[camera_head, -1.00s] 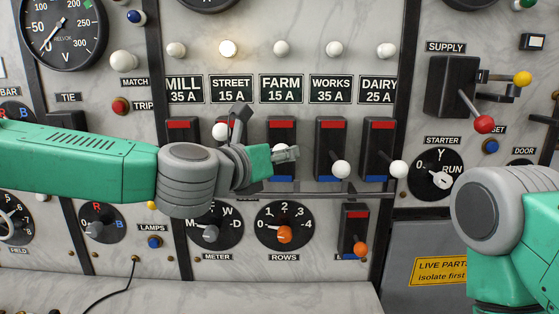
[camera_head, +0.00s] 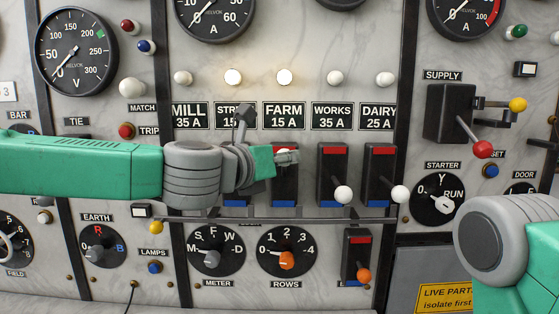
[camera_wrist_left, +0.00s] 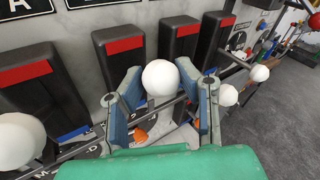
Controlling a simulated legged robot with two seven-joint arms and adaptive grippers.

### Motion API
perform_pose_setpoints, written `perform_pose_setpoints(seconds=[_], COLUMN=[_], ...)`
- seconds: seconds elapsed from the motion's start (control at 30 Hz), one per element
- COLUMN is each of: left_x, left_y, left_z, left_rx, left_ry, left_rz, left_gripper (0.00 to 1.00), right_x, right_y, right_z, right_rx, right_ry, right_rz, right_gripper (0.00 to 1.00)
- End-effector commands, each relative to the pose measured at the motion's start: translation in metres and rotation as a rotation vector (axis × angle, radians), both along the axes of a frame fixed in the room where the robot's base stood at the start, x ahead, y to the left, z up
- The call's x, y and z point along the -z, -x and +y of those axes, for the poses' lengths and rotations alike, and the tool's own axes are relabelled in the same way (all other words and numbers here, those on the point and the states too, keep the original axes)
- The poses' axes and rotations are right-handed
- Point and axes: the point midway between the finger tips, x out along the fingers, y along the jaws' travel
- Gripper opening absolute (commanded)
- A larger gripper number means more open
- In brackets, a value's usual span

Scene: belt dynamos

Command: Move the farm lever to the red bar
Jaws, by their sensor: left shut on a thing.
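The farm lever has a black housing (camera_head: 285,183) under the FARM 15 A label (camera_head: 284,116), with a blue bar (camera_head: 284,204) at its foot. The left gripper is shut on the knob. The lamp (camera_head: 284,77) above FARM is lit. My right gripper is out of view.
The works knob (camera_head: 343,194) and dairy knob (camera_head: 400,194) stand low to the right. My left arm covers the mill and street levers in the head view. A rail (camera_head: 330,219) runs below the levers, above the rows dial (camera_head: 287,250).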

Motion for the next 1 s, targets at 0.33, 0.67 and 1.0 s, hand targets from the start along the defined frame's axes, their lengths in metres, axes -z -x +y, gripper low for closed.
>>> perform_pose_setpoints(seconds=[0.33,0.67,1.0], left_x=[-0.004,-0.006,-0.011], left_y=[0.0,0.021,0.076], left_z=[0.002,0.018,0.055], left_rx=[-0.004,-0.002,-0.005], left_ry=[0.003,0.006,0.003], left_rz=[-0.008,-0.007,-0.005], left_gripper=[0.51,0.51,0.51], right_x=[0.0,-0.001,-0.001], right_y=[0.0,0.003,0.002], right_z=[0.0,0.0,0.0], right_rx=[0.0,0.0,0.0], right_ry=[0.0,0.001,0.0], right_rz=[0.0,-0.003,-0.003], right_gripper=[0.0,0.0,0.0])
